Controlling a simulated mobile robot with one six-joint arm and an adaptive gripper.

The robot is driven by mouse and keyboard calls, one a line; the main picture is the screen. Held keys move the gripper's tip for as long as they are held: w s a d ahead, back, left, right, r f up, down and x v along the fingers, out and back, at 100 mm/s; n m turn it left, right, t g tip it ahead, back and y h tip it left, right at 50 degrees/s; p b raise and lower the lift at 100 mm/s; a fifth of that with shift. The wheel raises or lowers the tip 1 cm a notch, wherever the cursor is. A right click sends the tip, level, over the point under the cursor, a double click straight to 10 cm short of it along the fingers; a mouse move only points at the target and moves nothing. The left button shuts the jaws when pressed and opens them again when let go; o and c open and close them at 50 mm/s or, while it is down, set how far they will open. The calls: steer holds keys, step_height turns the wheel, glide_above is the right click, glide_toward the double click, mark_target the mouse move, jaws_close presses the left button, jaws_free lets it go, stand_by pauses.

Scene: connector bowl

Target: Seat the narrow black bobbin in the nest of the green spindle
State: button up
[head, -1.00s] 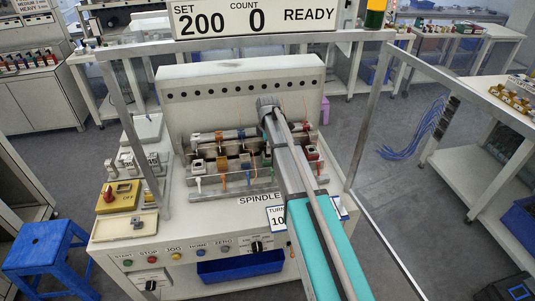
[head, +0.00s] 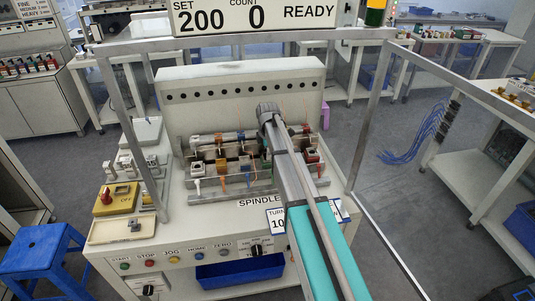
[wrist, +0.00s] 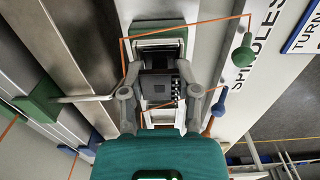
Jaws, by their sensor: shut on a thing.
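In the wrist view my gripper (wrist: 162,97) is shut on the narrow black bobbin (wrist: 158,83), which sits between its two grey fingers. Just beyond the bobbin, in line with it, is the green spindle (wrist: 160,29), with a dark opening framed in light metal. The bobbin's far edge appears close to that opening; whether they touch I cannot tell. In the head view my arm reaches over the right part of the spindle row, and the gripper and bobbin cannot be made out behind it.
An orange wire (wrist: 185,26) runs across the green spindle to a green knob (wrist: 243,53). A green block with a metal rod (wrist: 80,99) lies close on the left. Other coloured spindles (head: 223,165) line the machine. A frame post (head: 365,115) stands right of my arm.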

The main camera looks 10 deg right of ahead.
steer(key=o, duration=0.5)
steer(key=shift+s+f, duration=0.15)
steer(key=shift+s, duration=0.05)
steer(key=o, duration=0.4)
steer(key=shift+w+f, duration=0.2)
steer(key=shift+w, duration=0.05)
steer(key=shift+r, duration=0.2)
step_height(320, 180, up, 13)
steer(key=p, duration=1.3)
steer(key=shift+f, duration=0.2)
